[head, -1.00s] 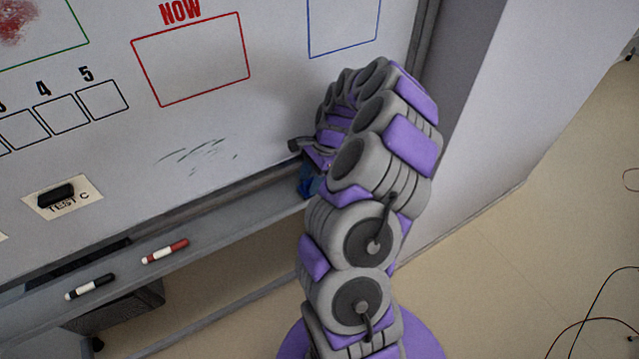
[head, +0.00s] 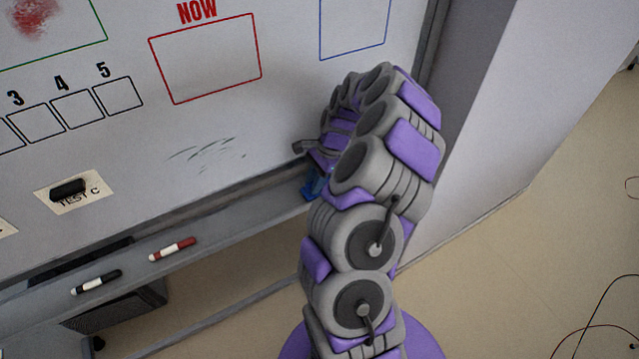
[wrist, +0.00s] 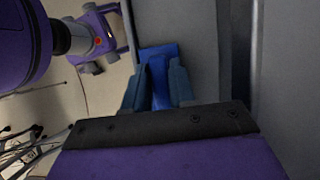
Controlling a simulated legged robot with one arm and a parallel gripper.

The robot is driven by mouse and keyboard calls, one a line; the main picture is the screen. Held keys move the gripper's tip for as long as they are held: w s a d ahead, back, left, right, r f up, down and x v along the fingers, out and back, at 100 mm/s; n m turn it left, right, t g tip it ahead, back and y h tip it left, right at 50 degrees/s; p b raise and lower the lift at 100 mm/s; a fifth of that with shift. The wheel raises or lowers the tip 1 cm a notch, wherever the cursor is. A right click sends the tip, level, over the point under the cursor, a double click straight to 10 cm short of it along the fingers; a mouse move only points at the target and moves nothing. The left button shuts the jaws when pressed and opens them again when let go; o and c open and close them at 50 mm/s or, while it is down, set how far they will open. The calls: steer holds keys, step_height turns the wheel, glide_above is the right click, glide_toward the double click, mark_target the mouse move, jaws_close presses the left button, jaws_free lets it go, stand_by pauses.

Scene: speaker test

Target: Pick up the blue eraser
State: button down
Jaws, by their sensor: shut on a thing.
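The blue eraser (wrist: 158,52) shows in the wrist view between the two blue-grey fingers of my gripper (wrist: 156,82), which is shut on it. In the head view my gripper is mostly hidden behind my purple and grey arm. A small patch of blue (head: 314,187) shows just left of the arm, by the right end of the tray (head: 225,222) under the whiteboard. I cannot tell whether the eraser still touches the tray.
A red-capped marker (head: 173,249) and a black-capped marker (head: 96,282) lie on the tray to the left. A black eraser (head: 68,189) sits on the "TEST C" label on the whiteboard (head: 285,90). A grey wall (head: 480,130) stands close on the right.

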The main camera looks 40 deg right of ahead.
steer(key=shift+d+r, duration=0.3)
steer(key=shift+r, duration=0.3)
steer(key=shift+p+v, duration=0.35)
steer(key=shift+v, duration=0.75)
steer(key=s+d+r, duration=0.1)
steer(key=s+d, duration=0.1)
steer(key=s, duration=0.5)
steer(key=s+d+p, duration=0.1)
steer(key=s+d, duration=0.2)
steer(key=s, duration=0.4)
steer(key=shift+s+r, duration=0.35)
steer(key=shift+r, duration=0.05)
steer(key=shift+d, duration=0.1)
steer(key=c, duration=1.5)
jaws_free()
steer(key=c, duration=0.4)
steer(key=shift+o, duration=0.2)
steer(key=shift+w, duration=0.1)
